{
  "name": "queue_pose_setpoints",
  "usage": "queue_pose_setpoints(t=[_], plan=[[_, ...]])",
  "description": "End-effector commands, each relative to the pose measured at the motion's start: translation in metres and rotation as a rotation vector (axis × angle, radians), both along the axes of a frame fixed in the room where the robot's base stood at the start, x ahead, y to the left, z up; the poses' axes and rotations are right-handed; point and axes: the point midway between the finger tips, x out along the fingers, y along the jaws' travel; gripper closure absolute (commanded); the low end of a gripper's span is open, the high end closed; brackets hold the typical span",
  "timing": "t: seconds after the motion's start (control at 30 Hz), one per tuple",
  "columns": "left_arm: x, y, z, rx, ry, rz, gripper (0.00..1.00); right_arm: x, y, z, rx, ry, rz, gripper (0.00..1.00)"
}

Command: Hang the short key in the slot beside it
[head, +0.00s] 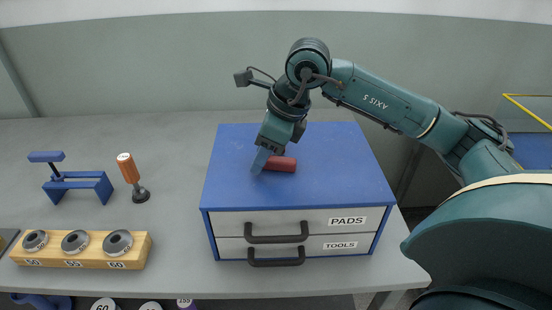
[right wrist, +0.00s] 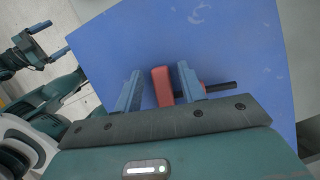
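The short key (head: 281,164), a red piece, lies on the blue top of the drawer cabinet in the head view. In the right wrist view the key (right wrist: 162,88) shows a red block and a thin black end sticking out past the right finger. My right gripper (head: 261,160) is low over the cabinet top at the key. In the right wrist view its fingers (right wrist: 160,90) stand apart on either side of the red block, with gaps visible. My left gripper (right wrist: 52,40) shows at the upper left of the right wrist view, its fingers apart and empty. I cannot make out a slot.
The cabinet (head: 225,222) has drawers marked PADS and TOOLS. On the bench to the left are a blue stand (head: 80,185), an orange-handled tool (head: 130,170) and a wooden block (head: 100,258) with metal rings. The cabinet top around the key is mostly clear.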

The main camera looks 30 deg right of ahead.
Motion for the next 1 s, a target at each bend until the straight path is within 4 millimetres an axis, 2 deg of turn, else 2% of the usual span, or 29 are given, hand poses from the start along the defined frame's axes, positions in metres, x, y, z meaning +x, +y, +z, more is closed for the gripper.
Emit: queue_pose_setpoints(t=[0.07, 0.47, 0.77, 0.87, 1.0], plan=[[0.0, 0.0, 0.0, 0.0, -0.001, 0.0, 0.06, 0.0, 0.0, 0.0, 0.0, 0.0, 0.0, 0.67], [0.001, 0.0, 0.003, -0.002, -0.006, 0.0, 0.06, 0.0, 0.0, 0.0, 0.0, 0.0, -0.001, 1.0], [0.002, -0.001, 0.003, -0.003, -0.008, -0.001, 0.06, 0.0, 0.0, 0.003, -0.001, -0.002, -0.001, 1.0], [0.002, -0.001, 0.003, -0.003, -0.008, -0.001, 0.06, 0.001, 0.0, 0.012, 0.0, -0.005, -0.001, 1.0], [0.002, -0.001, 0.002, -0.004, -0.009, -0.001, 0.06, 0.001, 0.0, 0.039, 0.002, -0.007, -0.001, 1.0]])
